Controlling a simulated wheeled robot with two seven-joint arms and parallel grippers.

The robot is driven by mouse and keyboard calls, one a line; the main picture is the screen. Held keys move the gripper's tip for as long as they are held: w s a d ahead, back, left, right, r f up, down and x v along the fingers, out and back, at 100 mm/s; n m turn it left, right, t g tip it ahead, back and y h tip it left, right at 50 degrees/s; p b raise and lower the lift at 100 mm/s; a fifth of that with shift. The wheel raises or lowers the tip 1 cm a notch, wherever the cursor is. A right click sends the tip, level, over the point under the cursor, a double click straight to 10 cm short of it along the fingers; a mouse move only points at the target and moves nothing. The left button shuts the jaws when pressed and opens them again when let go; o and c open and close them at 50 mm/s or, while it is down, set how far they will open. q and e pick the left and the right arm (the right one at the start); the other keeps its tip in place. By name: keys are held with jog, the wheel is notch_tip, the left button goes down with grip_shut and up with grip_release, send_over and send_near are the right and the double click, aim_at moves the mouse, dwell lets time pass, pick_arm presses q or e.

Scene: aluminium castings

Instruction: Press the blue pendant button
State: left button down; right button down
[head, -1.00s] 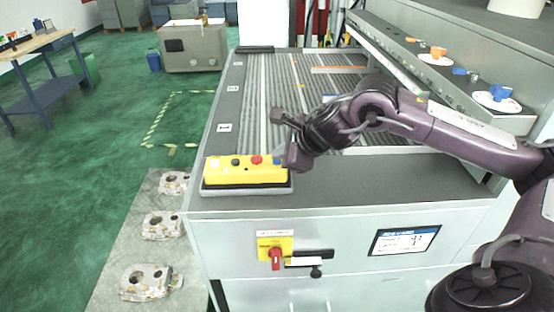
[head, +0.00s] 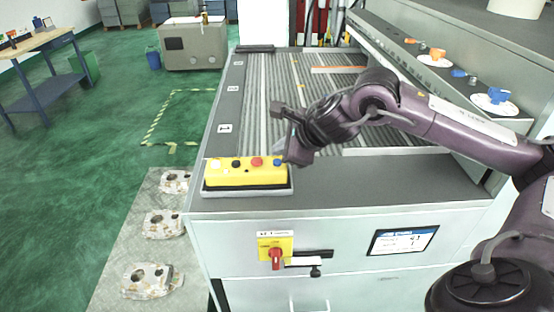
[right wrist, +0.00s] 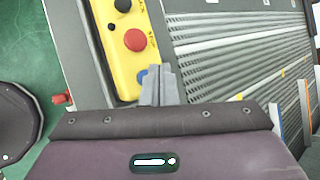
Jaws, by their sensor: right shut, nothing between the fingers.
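The yellow pendant (head: 246,174) lies in a grey tray on the near left corner of the machine top. Its buttons include a red one (head: 257,161) and, at the right end, the blue button (head: 278,162). My right gripper (head: 288,158) is shut and empty, with its fingertips right beside the blue button. In the right wrist view the grey fingers (right wrist: 160,84) lie together and partly cover the blue button (right wrist: 142,76); the red button (right wrist: 135,40) is clear of them. I cannot tell whether the fingers touch the blue button. My left gripper is not in view.
A ribbed conveyor bed (head: 310,85) lies behind the pendant. The front panel holds a red rotary switch (head: 276,256) and a screen (head: 404,241). A shelf with small coloured parts on white discs (head: 494,103) stands at the right. Castings (head: 147,280) lie on a floor mat at left.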

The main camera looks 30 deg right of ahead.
notch_tip(320, 180, up, 5)
jog(key=p, duration=0.3)
jog(key=shift+f, duration=0.15)
dwell(0.6)
